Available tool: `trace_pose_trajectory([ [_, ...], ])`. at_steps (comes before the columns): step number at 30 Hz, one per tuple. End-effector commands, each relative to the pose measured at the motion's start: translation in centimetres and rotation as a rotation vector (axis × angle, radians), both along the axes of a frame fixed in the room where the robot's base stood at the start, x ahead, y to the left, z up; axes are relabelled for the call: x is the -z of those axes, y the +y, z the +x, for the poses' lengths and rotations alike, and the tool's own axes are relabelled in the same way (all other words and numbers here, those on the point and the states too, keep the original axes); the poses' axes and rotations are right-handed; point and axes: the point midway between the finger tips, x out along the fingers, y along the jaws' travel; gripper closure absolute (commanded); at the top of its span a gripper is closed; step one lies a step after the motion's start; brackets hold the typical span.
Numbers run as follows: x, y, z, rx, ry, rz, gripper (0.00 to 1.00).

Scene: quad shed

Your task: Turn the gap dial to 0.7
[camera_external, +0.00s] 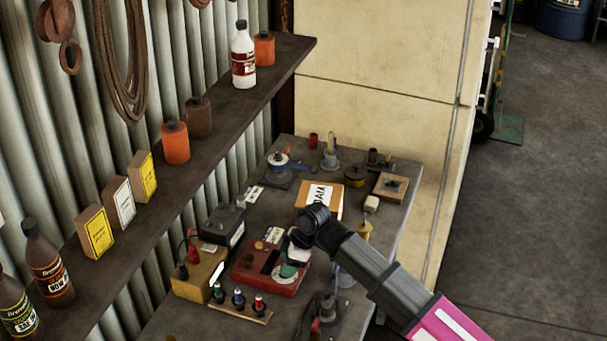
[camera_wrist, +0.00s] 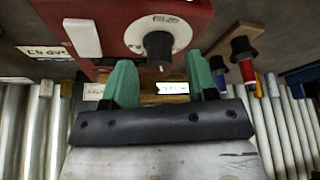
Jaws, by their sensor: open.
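The gap dial shows in the wrist view as a black knob (camera_wrist: 158,46) on a round white face with markings too small to read, so its setting cannot be told. It sits on a red box (camera_wrist: 100,12), which in the external view (camera_external: 248,277) lies on the bench. My gripper (camera_wrist: 160,78) is open, with green fingertips apart and nothing seen between them. In the wrist view the knob shows just above the gap between the fingertips; contact cannot be told.
A cardboard box (camera_external: 305,197) stands behind my gripper. A shelf (camera_external: 215,125) runs along the wall.

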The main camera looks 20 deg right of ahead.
Motion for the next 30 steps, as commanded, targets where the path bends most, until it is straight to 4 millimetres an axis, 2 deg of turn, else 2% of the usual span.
trace_pose_trajectory([
  [9, -5.3, -2.0, -0.7, 0.002, -0.002, 0.001, 0.47],
  [15, -7.5, -2.9, -1.1, 0.0, -0.001, 0.001, 0.47],
  [21, -8.4, -3.2, -1.3, 0.001, 0.0, 0.0, 0.47],
  [30, -8.5, -3.2, -1.3, 0.0, 0.0, -0.001, 0.47],
])
